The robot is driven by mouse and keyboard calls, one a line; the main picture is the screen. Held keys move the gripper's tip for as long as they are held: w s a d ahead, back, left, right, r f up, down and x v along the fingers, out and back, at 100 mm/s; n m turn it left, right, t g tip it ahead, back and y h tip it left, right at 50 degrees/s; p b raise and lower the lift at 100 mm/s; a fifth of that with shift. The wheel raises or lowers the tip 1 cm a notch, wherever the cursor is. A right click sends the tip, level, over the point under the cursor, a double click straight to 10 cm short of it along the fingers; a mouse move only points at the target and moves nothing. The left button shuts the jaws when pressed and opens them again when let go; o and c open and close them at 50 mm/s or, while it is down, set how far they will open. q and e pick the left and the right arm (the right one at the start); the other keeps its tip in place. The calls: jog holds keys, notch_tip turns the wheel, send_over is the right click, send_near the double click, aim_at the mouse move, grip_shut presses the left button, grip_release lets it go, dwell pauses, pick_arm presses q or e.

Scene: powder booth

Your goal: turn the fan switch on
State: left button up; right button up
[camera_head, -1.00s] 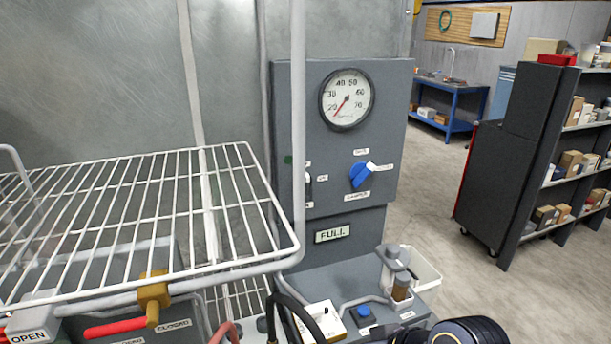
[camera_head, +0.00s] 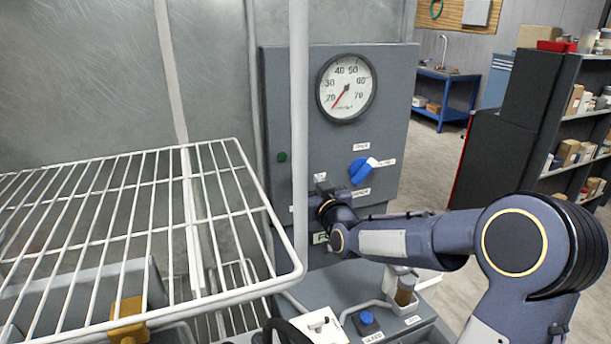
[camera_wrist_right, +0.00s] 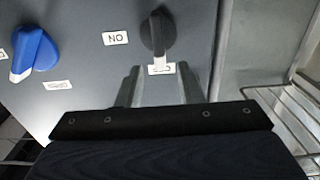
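The fan switch (camera_wrist_right: 158,35) is a dark rotary knob on the grey panel in the right wrist view. Its handle points down in that picture, at a small label (camera_wrist_right: 161,69) whose text is hard to read. A label reading ON upside down (camera_wrist_right: 115,38) sits to its left. In the head view, my right gripper (camera_head: 325,190) is at the panel beside the white rack post and hides the switch. In the wrist view, my right gripper (camera_wrist_right: 159,84) has its two fingers apart, just short of the knob, with nothing clearly held between them. My left gripper is out of view.
A blue knob (camera_head: 361,169) is close to my right gripper, and it also shows in the wrist view (camera_wrist_right: 35,50). A round gauge (camera_head: 346,88) is above. A white wire rack (camera_head: 130,215) with its post (camera_head: 299,120) stands close on the left.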

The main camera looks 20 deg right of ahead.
aim_at(305, 178)
jog(key=shift+w+d+p, duration=0.1)
jog(key=shift+w+p, duration=0.35)
jog(key=shift+w, duration=1.3)
jog(key=shift+c, duration=0.2)
grip_shut()
